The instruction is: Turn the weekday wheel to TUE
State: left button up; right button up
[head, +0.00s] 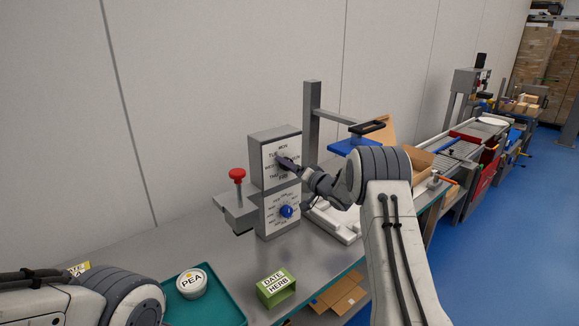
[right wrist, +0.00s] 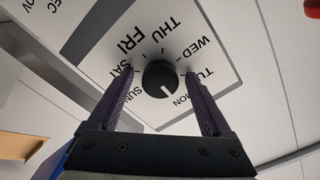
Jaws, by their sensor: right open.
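The weekday wheel shows in the right wrist view as a black round knob (right wrist: 160,78) with a white pointer line, on a white dial plate lettered SUN to SAT. The pointer line aims down and slightly right, between SUN and MON. TUE is at the right, partly hidden by a finger. In the head view, the dial plate (head: 270,151) is on the upper face of a grey box (head: 275,135). My right gripper (right wrist: 159,73) is open, its purple fingers on either side of the knob with gaps; it also shows in the head view (head: 288,163). My left gripper is out of view.
Below is a second dial with a blue knob (head: 287,211). A red-topped knob (head: 237,175) stands left of the box. A green DATE HERB block (head: 277,287) and a PEA tub (head: 191,283) on a teal tray (head: 222,306) are in front.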

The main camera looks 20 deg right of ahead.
grip_shut()
jog(key=shift+d+n+b, duration=0.1)
jog(key=shift+n+b, duration=3.7)
jog(key=shift+n, duration=0.6)
grip_release()
